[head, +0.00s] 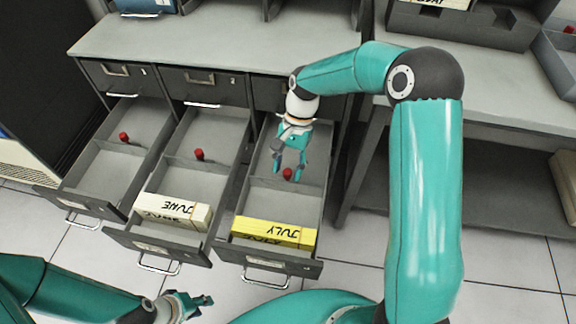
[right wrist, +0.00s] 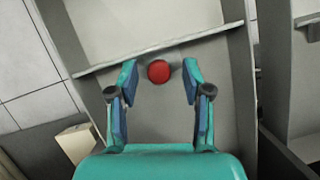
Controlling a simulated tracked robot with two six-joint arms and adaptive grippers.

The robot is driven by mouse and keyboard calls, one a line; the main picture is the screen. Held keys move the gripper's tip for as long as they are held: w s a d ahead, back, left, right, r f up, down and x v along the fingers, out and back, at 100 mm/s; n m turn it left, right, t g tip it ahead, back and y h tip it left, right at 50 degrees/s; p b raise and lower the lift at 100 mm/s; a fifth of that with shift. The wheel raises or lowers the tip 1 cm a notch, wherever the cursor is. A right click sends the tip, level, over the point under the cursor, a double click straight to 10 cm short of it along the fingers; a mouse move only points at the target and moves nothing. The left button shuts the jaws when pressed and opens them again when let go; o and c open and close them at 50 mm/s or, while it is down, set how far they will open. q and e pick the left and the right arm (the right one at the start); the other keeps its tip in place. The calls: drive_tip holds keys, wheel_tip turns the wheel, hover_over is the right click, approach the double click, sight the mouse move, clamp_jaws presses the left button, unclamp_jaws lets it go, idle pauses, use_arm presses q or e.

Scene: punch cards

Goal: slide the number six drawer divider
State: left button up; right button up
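Three open drawers each hold a grey cross divider with a red knob. No number six is readable on any of them. In the right-hand drawer (head: 318,200), the divider (head: 262,180) has a red knob (head: 287,174), which also shows in the right wrist view (right wrist: 158,71). My right gripper (head: 288,170) reaches down into this drawer, open. In the right wrist view its fingertips (right wrist: 160,72) are on either side of the knob, with gaps on both sides. My left gripper (head: 200,304) is low at the left, outside the drawers; its finger opening is unclear.
Red knobs also stand in the left drawer (head: 124,137) and middle drawer (head: 199,154). JUNE cards (head: 172,210) lie in the middle drawer and yellow JULY cards (head: 274,233) in the right-hand one. Drawer walls flank my right gripper. The cabinet top (head: 200,42) is above.

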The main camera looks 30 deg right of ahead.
drive_tip(key=v, duration=0.7)
drive_tip(key=shift+r, duration=0.2)
drive_tip(key=shift+d+f, duration=0.1)
idle(0.4)
